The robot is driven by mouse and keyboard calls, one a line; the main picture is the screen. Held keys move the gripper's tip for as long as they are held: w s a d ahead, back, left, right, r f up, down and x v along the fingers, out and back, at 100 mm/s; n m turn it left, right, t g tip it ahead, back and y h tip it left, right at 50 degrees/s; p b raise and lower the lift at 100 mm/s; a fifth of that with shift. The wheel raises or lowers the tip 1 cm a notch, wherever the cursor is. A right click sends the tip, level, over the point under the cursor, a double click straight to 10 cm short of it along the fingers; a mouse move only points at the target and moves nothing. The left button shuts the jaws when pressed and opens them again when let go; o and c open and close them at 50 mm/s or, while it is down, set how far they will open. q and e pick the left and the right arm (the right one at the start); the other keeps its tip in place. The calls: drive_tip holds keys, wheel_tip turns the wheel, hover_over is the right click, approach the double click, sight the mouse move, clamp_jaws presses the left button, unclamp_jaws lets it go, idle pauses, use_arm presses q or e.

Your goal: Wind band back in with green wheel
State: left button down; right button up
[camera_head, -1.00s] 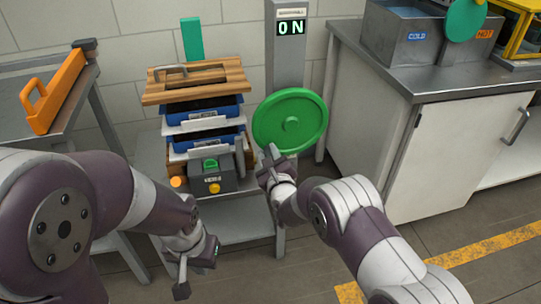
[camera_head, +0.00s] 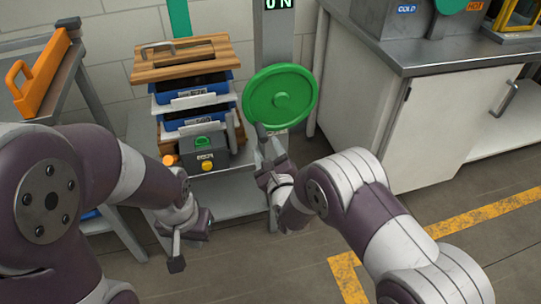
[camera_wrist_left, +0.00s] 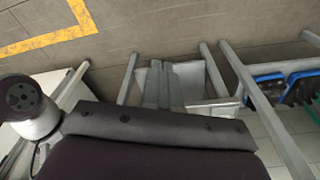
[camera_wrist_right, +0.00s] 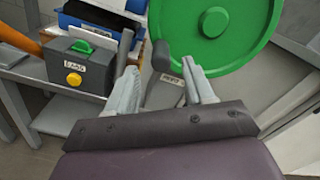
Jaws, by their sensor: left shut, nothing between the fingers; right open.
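The green wheel (camera_head: 280,98) is mounted on a grey post and faces me. It fills the upper right of the right wrist view (camera_wrist_right: 232,45). My right gripper (camera_head: 272,170) is just below the wheel's lower rim, open and apart from it. In the right wrist view, a dark grey labelled piece (camera_wrist_right: 165,90) below the wheel appears between the open fingers; its distance from them is unclear. My left gripper (camera_head: 177,255) is shut and empty, low in front of the stand. I cannot identify the band with certainty; a green strip (camera_head: 180,18) rises behind the stack.
A stack of blue trays (camera_head: 195,118) under a wooden board (camera_head: 180,60) stands left of the wheel. A grey box (camera_head: 206,152) with green and yellow knobs sits in front. An orange-handled piece (camera_head: 38,75) lies on the left table. A cabinet (camera_head: 360,90) stands right.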

drive_tip(key=v, duration=0.4)
drive_tip(key=shift+s, duration=0.1)
